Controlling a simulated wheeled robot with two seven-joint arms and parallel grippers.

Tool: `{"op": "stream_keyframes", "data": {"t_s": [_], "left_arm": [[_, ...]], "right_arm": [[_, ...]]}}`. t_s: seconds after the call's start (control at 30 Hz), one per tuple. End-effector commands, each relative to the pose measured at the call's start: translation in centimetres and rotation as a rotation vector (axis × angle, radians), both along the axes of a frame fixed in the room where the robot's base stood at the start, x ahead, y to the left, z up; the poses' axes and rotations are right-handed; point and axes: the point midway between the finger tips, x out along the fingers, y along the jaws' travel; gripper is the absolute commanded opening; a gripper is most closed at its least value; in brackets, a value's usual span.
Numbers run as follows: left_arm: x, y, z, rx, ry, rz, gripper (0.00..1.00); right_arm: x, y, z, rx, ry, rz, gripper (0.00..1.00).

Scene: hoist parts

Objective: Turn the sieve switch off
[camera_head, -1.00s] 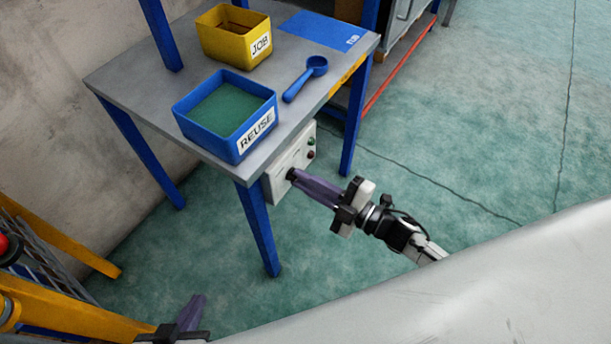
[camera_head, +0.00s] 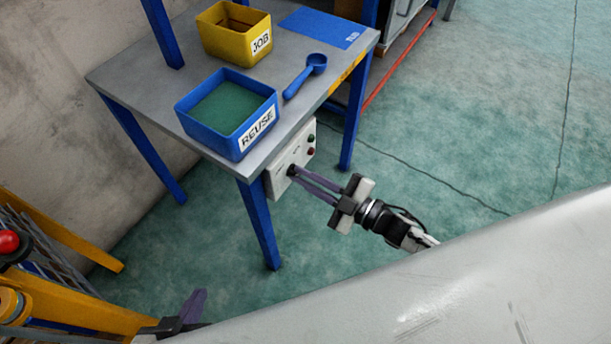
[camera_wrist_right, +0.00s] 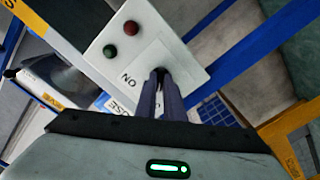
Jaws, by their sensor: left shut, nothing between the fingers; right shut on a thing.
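The sieve switch is a small black knob (camera_head: 292,170) on a white control box (camera_head: 274,184) fixed under the table's front edge. In the right wrist view the knob (camera_wrist_right: 159,73) is mostly hidden between my fingers, on the white box (camera_wrist_right: 176,45) near an upside-down "ON" label. My right gripper (camera_head: 296,172) reaches in from the right, and its purple fingers are shut on the knob; they also show in the right wrist view (camera_wrist_right: 160,85). My left gripper (camera_head: 197,299) is shut and empty at the bottom left, well away from the box.
A green lamp (camera_wrist_right: 110,51) and a red lamp (camera_wrist_right: 131,28) sit on the box. The grey table (camera_head: 130,75) holds a blue REUSE bin (camera_head: 190,121), a yellow JOB bin (camera_head: 218,42) and a blue scoop (camera_head: 305,76). A blue table leg (camera_head: 257,222) stands left of the box.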

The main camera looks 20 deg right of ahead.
Motion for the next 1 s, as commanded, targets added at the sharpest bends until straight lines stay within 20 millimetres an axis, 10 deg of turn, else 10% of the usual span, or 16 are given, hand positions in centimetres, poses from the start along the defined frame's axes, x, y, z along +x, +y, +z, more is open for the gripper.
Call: {"op": "stream_keyframes", "data": {"t_s": [0.1, 0.23, 0.63, 1.0], "left_arm": [[0.0, 0.0, 0.0, 0.0, 0.0, 0.0, 0.0], [0.0, 0.0, 0.0, 0.0, 0.0, 0.0, 0.0], [0.0, 0.0, 0.1, -0.001, 0.0, -0.001, 0.0], [0.1, 0.0, 0.7, 0.001, -0.001, -0.001, 0.0]], "right_arm": [[0.0, -0.1, 0.0, 0.003, 0.003, -0.002, 0.0], [0.0, -0.1, 0.0, 0.002, 0.003, -0.002, 0.27], [-0.6, -0.5, -0.1, -0.001, 0.003, -0.001, 0.27], [-6.0, -4.7, 0.0, -0.001, 0.004, 0.0, 0.27]]}}
